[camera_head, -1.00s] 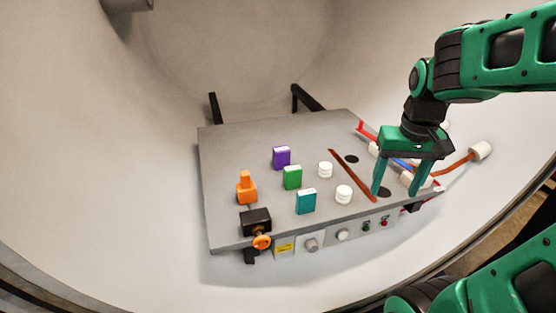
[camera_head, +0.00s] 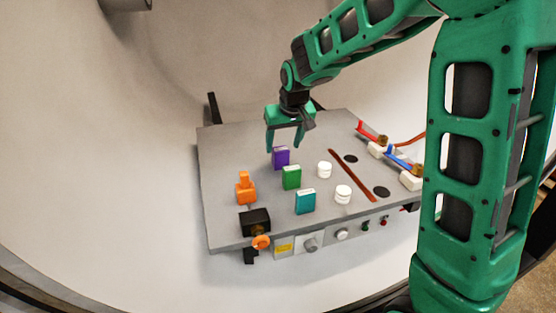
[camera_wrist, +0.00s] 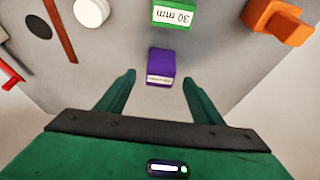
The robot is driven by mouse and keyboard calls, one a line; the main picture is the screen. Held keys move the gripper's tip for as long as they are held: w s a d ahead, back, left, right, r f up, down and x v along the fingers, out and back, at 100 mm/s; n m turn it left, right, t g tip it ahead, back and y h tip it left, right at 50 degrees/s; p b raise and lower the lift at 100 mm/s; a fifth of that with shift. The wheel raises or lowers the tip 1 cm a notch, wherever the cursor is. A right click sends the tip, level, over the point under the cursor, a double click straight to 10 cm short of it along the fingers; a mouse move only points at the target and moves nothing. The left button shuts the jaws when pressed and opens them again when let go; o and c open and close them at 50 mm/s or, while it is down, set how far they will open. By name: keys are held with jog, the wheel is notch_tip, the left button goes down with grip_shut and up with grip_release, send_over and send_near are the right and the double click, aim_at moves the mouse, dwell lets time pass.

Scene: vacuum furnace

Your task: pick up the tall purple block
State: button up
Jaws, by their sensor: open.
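The tall purple block (camera_head: 281,158) stands upright on the grey plate (camera_head: 228,150), behind the green block (camera_head: 291,177). My gripper (camera_head: 283,149) is above it, open and empty, with its fingers pointing down. In the head view the fingertips show close to the block's top. In the wrist view the purple block (camera_wrist: 161,66) lies ahead of and roughly between the open fingers (camera_wrist: 158,80), apart from both.
The green block reads 30 mm in the wrist view (camera_wrist: 174,14). A teal block (camera_head: 305,201), white round pieces (camera_head: 343,194) and an orange piece (camera_head: 245,188) stand nearby. Red and blue levers (camera_head: 403,162) are at right. The plate's left part is clear.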

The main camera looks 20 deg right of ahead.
aim_at(282, 150)
jog(key=shift+x, duration=3.5)
jog(key=shift+r, duration=0.1)
jog(key=c, duration=1.4)
